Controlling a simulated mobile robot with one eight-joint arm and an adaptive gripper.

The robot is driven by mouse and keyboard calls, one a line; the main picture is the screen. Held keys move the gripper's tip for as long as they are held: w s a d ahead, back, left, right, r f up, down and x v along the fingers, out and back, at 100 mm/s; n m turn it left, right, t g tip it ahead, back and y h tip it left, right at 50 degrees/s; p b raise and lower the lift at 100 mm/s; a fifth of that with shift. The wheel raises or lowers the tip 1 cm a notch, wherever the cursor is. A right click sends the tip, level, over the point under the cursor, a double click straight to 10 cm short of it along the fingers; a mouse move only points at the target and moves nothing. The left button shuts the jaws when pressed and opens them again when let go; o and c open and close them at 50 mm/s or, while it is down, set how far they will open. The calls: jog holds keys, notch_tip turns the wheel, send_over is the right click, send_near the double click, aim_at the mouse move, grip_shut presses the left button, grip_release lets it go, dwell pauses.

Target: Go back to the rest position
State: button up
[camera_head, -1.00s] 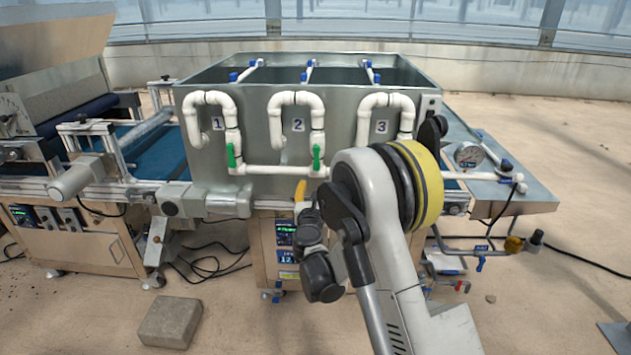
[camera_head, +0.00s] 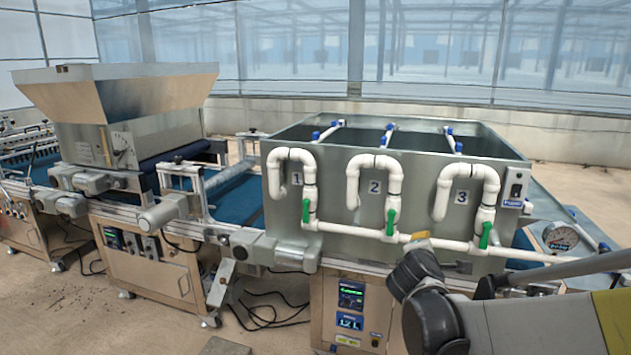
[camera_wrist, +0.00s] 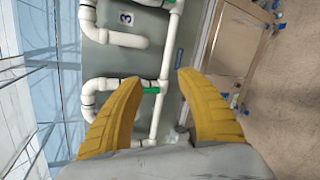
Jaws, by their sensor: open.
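My gripper (camera_wrist: 158,78) is open in the wrist view, with two yellow ridged fingers spread apart and nothing between them. Beyond them are the tank's white pipes (camera_wrist: 99,84) and a green valve handle (camera_wrist: 152,90). I see no contact.
The grey metal tank (camera_head: 335,221) has pipes numbered 1 to 3, with another green handle (camera_head: 306,211) at pipe 1. A round gauge (camera_head: 560,237) is at the right. A hopper (camera_head: 150,95) and conveyor line stand left. A display cabinet (camera_head: 351,305) is below.

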jog(key=s+a+f+m+g+y, duration=0.1)
jog(key=s+m, duration=0.4)
jog(key=s, duration=0.5)
jog(key=s+a+f+m+g+y, duration=0.2)
jog(key=s+m, duration=0.4)
jog(key=s, duration=0.4)
jog(key=s+a+f+m+g+y, duration=0.2)
jog(key=s+a+m, duration=0.3)
jog(key=s, duration=0.5)
jog(key=shift+s+f+m+y, duration=0.2)
jog(key=shift+s+m+y, duration=0.1)
jog(key=shift+m+y, duration=0.4)
